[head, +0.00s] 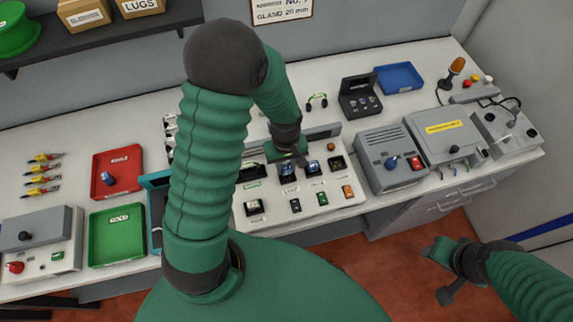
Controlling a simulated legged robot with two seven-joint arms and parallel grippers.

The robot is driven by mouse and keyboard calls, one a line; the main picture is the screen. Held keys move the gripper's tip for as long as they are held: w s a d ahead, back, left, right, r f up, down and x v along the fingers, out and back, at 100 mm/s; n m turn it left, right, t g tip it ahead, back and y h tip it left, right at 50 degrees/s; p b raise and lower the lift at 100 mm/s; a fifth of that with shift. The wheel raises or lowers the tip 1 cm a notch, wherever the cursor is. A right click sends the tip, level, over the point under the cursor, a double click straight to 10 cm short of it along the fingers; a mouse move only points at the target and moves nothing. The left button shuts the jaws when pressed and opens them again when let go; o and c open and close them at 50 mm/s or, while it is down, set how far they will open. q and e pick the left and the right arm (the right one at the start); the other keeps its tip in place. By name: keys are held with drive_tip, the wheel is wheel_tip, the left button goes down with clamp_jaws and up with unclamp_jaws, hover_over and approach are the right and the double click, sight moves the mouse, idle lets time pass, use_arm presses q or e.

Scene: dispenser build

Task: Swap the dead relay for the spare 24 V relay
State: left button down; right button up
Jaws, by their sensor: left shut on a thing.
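My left gripper (288,162) reaches down over the sloped grey panel (265,222) in the middle of the bench. It is shut on a small blue-topped relay (287,170) at the panel's upper row; I cannot tell whether the relay is fully seated. A similar blue relay (313,167) sits just right of it. Another blue relay (108,178) lies in the red tray (126,159) at left. The green tray (119,234) below it looks empty. My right gripper (440,270) hangs low at right over the floor, away from the bench; its jaw opening is unclear.
A black open case (347,85) with small parts and a blue tray (399,77) stand behind the panel. Grey instrument boxes (448,136) crowd the right. A grey box with a red knob (45,222) stands at left. My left arm hides part of the bench.

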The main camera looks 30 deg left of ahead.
use_arm(q)
drive_tip(key=shift+s+a, duration=0.1)
drive_tip(key=shift+a, duration=0.15)
use_arm(e)
drive_tip(key=shift+a+r, duration=0.2)
drive_tip(key=shift+a, duration=0.15)
use_arm(q)
drive_tip(key=shift+d, duration=0.2)
use_arm(e)
drive_tip(key=shift+d, duration=0.2)
use_arm(q)
drive_tip(key=shift+d+f, duration=0.15)
drive_tip(key=shift+f, duration=0.05)
use_arm(e)
drive_tip(key=shift+f, duration=0.15)
use_arm(q)
drive_tip(key=shift+f, duration=0.35)
use_arm(e)
drive_tip(key=shift+a+f, duration=0.1)
drive_tip(key=shift+f, duration=0.05)
use_arm(q)
drive_tip(key=shift+f, duration=0.15)
idle(0.4)
